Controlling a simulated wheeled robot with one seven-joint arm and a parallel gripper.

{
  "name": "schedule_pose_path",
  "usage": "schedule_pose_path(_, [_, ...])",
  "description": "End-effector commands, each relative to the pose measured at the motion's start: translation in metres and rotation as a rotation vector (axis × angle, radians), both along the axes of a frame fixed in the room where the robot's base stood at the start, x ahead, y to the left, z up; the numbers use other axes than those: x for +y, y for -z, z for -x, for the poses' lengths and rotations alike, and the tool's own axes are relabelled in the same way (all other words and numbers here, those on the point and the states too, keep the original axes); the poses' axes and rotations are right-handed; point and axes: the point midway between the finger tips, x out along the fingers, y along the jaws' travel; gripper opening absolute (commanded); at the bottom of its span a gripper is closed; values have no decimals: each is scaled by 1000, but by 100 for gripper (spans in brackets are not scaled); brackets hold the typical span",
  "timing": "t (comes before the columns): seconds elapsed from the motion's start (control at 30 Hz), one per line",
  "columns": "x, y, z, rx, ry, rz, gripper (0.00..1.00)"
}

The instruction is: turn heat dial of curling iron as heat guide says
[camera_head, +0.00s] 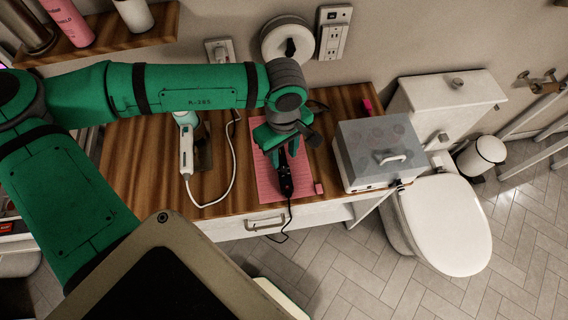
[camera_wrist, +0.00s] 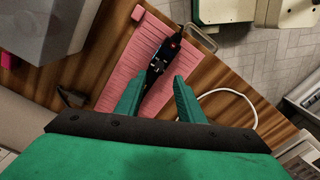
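The black curling iron (camera_head: 286,184) lies on a pink ribbed mat (camera_head: 268,185) on the wooden counter. In the wrist view the curling iron (camera_wrist: 163,58) shows small pale markings and an orange-red spot near its upper end. I cannot make out the dial's setting. My gripper (camera_head: 285,155) is above the iron. In the wrist view my gripper (camera_wrist: 160,80) has its two green fingers apart, one on each side of the iron's lower part in the picture. Nothing is visibly held. I cannot identify a readable heat guide.
A white and teal appliance (camera_head: 186,150) with a white cord lies left of the mat. A grey-lidded box (camera_head: 380,153) stands to the right, near the toilet (camera_head: 445,225). A round white fixture with a black centre (camera_head: 273,38) and outlets (camera_head: 333,40) are on the wall.

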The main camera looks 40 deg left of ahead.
Motion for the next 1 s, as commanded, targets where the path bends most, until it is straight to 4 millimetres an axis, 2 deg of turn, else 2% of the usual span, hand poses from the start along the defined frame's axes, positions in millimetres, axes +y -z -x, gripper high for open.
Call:
schedule_pose_path(0.2, [-1,39,0,0,1,1,35])
schedule_pose_path(0.4, [-1,61,0,-1,1,1,35])
schedule_pose_path(0.8, [-1,69,-1,-3,2,1,35])
schedule_pose_path(0.83, [-1,68,-1,-3,3,1,32])
schedule_pose_path(0.97, [0,68,-1,-3,1,1,1])
schedule_pose_path(1.0, [0,68,-1,-3,1,1,0])
